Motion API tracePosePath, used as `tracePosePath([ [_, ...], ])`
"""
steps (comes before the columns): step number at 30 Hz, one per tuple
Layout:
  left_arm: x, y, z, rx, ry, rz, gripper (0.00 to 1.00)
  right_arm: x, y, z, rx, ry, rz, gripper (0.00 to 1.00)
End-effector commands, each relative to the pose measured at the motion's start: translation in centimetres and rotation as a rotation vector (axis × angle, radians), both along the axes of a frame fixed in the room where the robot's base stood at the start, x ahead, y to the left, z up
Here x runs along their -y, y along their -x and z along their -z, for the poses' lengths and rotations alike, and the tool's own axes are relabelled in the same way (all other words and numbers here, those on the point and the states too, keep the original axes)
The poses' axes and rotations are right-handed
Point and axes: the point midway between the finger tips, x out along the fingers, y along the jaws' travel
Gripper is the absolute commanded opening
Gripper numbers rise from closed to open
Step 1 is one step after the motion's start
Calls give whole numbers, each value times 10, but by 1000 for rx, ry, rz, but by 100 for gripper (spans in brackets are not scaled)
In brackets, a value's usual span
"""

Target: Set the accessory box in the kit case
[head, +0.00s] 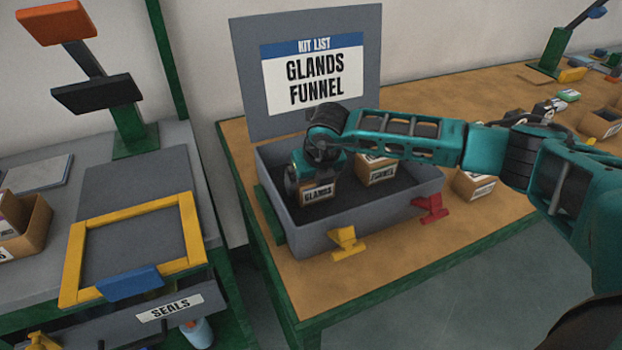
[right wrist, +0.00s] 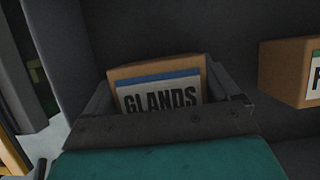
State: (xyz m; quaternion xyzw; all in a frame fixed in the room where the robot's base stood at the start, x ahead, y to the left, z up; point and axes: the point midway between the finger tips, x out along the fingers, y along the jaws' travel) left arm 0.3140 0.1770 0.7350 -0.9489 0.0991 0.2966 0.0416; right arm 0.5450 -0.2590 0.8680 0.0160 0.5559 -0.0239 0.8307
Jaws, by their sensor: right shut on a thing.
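The grey kit case (head: 310,232) stands open on the wooden table. Its raised lid (head: 245,70) carries a kit list reading "GLANDS" and "FUNNEL". My right gripper (head: 312,180) reaches down into the left part of the case and is shut on the small brown box labelled "GLANDS" (head: 318,194). In the right wrist view this box (right wrist: 155,78) sits between the two fingers, low inside the case. Whether it touches the floor I cannot tell. A box labelled "FUNNEL" (head: 377,172) is in the case to its right. My left gripper is out of view.
Another brown box (head: 472,185) stands on the table right of the case. Yellow (head: 347,243) and red (head: 431,208) latches stick out from the case front. A grey bench at left holds a yellow frame (head: 190,230). More boxes lie at the far right.

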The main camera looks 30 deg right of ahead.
Motion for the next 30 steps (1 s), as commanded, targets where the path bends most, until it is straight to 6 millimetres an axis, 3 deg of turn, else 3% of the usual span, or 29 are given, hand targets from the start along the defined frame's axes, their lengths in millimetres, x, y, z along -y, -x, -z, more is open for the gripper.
tracePosePath([
  [11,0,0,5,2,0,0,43,0,0,5,2,-1,0,53],
  [12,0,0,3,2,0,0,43,0,0,4,1,0,0,92],
  [15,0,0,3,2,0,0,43,0,0,3,1,0,0,100],
  [23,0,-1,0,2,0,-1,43,0,0,1,1,-1,0,100],
  [26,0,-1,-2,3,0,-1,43,0,1,-6,2,-2,-1,100],
  [30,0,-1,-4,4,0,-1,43,-1,11,-30,5,-1,-2,100],
])
